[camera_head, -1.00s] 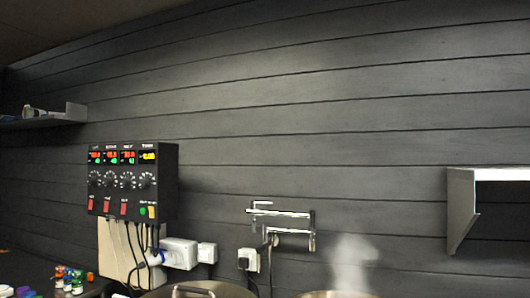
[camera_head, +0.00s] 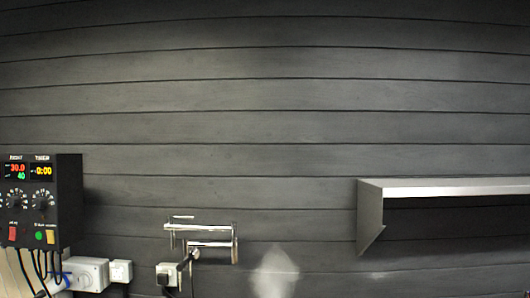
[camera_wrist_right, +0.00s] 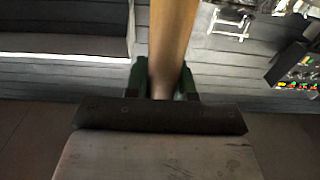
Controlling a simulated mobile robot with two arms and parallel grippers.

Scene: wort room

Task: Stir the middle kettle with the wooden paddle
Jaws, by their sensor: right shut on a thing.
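In the right wrist view, my right gripper (camera_wrist_right: 163,78) is shut around a pale wooden shaft, the paddle (camera_wrist_right: 172,38), with one dark green finger on each side. The shaft runs up out of the top of that view, so the paddle's far end is hidden. No kettle shows in either view now. A plume of steam (camera_head: 275,272) rises at the bottom edge of the head view, and its source is below the frame. My left gripper is not in view.
A control box (camera_head: 42,200) with lit displays hangs on the dark plank wall at left. A metal pipe fitting (camera_head: 202,238) and white sockets (camera_head: 88,273) are on the wall. A steel shelf (camera_head: 455,188) juts out at right and also shows in the right wrist view (camera_wrist_right: 65,45).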

